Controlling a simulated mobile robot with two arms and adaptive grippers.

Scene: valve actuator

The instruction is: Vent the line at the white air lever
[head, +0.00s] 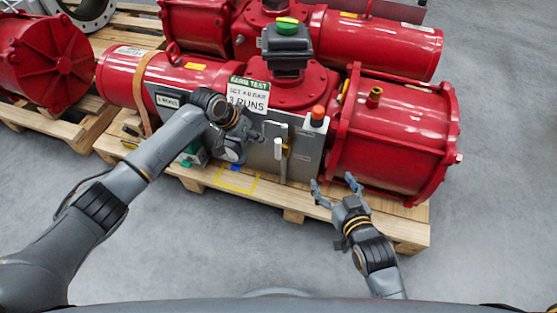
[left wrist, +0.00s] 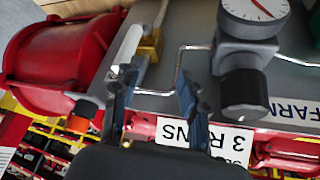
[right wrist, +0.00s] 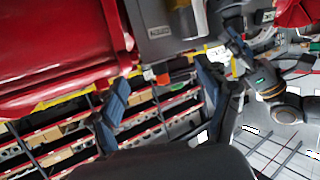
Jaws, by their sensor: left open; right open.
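The white air lever (head: 278,150) hangs upright on the front of a grey panel (head: 305,150), by a brass valve body. It also shows in the left wrist view (left wrist: 129,44), beside the brass valve (left wrist: 150,46). My left gripper (head: 258,133) is open in front of the panel, just left of the lever. Its spread fingers (left wrist: 153,88) show nothing between them but thin tubing and panel behind; the lever lies beyond the fingertips. My right gripper (head: 334,186) is open and empty, low and right of the lever, in front of the red cylinder. Its fingers also show in the right wrist view (right wrist: 162,88).
A gauge (left wrist: 254,14) and black knob (left wrist: 245,92) sit close to my left gripper. A red-orange cap (head: 318,113) tops the panel. The red actuator (head: 395,140) rests on a wooden pallet (head: 408,222). The grey floor in front is clear.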

